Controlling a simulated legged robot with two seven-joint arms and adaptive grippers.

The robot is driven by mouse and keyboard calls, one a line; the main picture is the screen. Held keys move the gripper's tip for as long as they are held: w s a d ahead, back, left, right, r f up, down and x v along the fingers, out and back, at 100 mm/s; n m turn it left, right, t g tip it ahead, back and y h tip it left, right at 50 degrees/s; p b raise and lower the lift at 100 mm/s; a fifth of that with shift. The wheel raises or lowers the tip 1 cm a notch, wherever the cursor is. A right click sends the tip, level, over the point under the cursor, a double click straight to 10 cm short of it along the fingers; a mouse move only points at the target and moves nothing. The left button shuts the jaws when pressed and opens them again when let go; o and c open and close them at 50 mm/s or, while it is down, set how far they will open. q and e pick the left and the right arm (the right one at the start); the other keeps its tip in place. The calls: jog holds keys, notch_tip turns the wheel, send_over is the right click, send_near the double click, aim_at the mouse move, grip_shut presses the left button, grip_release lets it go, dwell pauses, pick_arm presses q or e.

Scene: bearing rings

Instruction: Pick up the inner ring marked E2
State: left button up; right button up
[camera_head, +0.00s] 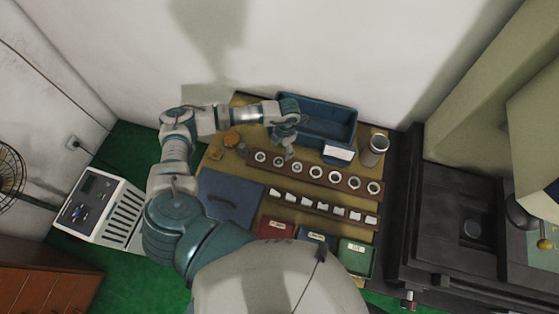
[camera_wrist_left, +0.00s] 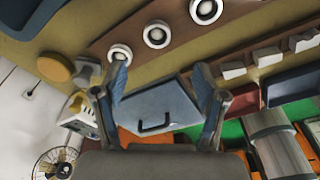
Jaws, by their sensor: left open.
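Several pale rings with dark centres sit in a row on a brown wooden rack (camera_head: 325,175); one ring (camera_head: 315,172) is near the middle. The markings are too small to read, so I cannot tell which is E2. My left gripper (camera_head: 288,153) is above the left part of the row, near the second and third rings. In the left wrist view, my left gripper (camera_wrist_left: 162,78) has its two fingers spread with nothing between them. Three rings show beyond the fingertips: one (camera_wrist_left: 120,53) close to the left finger, one (camera_wrist_left: 157,35) and one (camera_wrist_left: 206,10). My right gripper is not seen.
A blue open bin (camera_head: 330,120) stands behind the rack, with a metal cup (camera_head: 375,150) at its right. White tags (camera_head: 322,209) line a second strip in front. A blue panel (camera_head: 230,197) and red, blue and green (camera_head: 355,257) labelled bins lie nearer. A dark machine (camera_head: 465,220) stands right.

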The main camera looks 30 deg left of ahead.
pick_arm(q)
send_over(279, 162)
jog(key=f, duration=0.4)
jog(key=shift+w+f, duration=0.25)
jog(key=shift+w, duration=0.05)
jog(key=f, duration=0.5)
jog(key=shift+s+p, duration=0.2)
jog(key=shift+p, duration=0.1)
jog(key=shift+a, duration=0.1)
jog(key=c, duration=1.3)
jog(key=shift+o, duration=0.2)
jog(key=shift+r, duration=0.1)
